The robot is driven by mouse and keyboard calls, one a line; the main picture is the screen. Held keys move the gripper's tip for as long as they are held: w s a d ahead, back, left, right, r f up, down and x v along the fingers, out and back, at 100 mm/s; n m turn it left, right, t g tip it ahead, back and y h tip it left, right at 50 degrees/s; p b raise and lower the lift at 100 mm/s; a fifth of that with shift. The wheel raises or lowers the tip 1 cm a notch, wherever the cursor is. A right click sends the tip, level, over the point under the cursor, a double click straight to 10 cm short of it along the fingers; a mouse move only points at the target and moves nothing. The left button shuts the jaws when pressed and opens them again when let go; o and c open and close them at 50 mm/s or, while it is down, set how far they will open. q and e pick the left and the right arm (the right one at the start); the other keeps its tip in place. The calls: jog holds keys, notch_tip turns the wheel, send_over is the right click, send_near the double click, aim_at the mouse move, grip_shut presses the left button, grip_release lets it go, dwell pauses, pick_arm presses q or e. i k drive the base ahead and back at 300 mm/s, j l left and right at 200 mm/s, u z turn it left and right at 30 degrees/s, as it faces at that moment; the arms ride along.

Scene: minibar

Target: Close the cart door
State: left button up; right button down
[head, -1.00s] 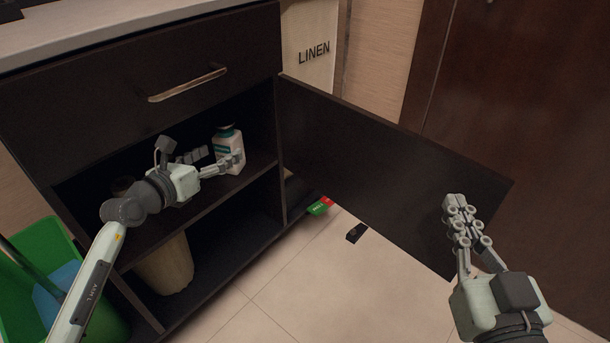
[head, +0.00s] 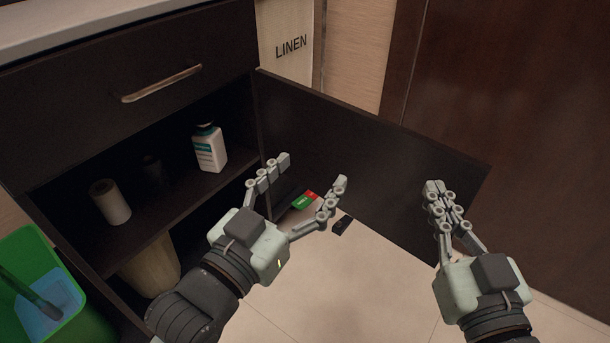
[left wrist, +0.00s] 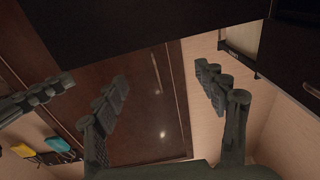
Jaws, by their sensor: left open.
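The dark cart door (head: 360,150) stands wide open, swung out to the right of the cart (head: 100,130). In the left wrist view a dark panel that looks like the door (left wrist: 150,30) crosses the top. My left gripper (head: 312,170) is open and empty in front of the cart opening, near the door's hinge side. Its spread fingers show in the left wrist view (left wrist: 165,105). My right gripper (head: 436,187) appears shut and empty, with its fingertips together in front of the door's outer part. Whether it touches the door is unclear.
A white bottle (head: 210,150) and a pale roll (head: 110,202) stand on the cart's upper shelf. A green bucket (head: 40,265) is at lower left. Red and green items (head: 305,200) lie below the door. A brown door (head: 530,90) stands behind.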

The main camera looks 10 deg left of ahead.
aim_at(387, 166)
jog(key=k+j, duration=0.8)
jog(key=k+u, duration=0.1)
jog(key=u, duration=0.35)
jog(key=j+u, duration=0.15)
jog(key=u, duration=0.25)
jog(key=k+j+u, duration=0.1)
jog(key=u, duration=0.35)
jog(key=j+u, duration=0.2)
jog(key=u, duration=0.25)
jog(key=k, duration=0.05)
